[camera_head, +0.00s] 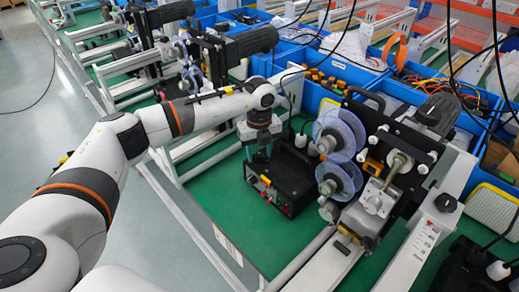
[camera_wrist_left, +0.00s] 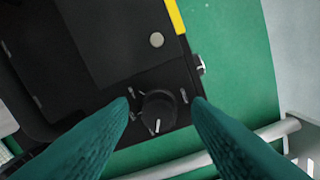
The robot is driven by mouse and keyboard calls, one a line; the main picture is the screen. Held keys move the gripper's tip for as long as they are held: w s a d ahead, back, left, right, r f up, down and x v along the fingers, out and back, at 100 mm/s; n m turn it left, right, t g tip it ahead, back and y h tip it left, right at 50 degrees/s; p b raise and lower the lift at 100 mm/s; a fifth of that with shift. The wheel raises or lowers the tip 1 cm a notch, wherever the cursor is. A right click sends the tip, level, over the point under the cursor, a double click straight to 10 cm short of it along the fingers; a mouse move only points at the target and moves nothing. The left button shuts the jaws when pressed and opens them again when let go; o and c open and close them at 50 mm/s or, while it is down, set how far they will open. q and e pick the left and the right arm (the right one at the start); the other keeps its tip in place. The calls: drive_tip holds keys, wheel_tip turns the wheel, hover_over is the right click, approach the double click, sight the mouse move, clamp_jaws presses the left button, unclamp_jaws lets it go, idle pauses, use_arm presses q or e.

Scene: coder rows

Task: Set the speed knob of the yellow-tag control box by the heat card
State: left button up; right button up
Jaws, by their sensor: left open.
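The black control box (camera_head: 290,183) stands on the green surface, with a yellow tag (camera_head: 266,180) and small red parts on its front. In the left wrist view the box top (camera_wrist_left: 110,45) shows a yellow strip (camera_wrist_left: 175,16) along one edge. A round black knob (camera_wrist_left: 158,108) has a pale mark pointing toward the picture's bottom. My left gripper (camera_head: 262,152) is over the box's near left part. Its teal fingers (camera_wrist_left: 161,103) are open, one on each side of the knob; contact is not visible. I cannot make out a heat card. My right gripper is out of view.
A machine with clear purple-rimmed discs (camera_head: 338,180) stands close right of the box. A white rail (camera_head: 205,225) runs along the left of the green surface. Blue bins (camera_head: 335,70) stand behind. A white label with marks (camera_head: 430,240) is on the right frame.

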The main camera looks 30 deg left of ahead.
use_arm(q)
drive_tip(key=shift+c, duration=0.5)
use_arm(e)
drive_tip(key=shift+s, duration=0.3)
use_arm(q)
clamp_jaws()
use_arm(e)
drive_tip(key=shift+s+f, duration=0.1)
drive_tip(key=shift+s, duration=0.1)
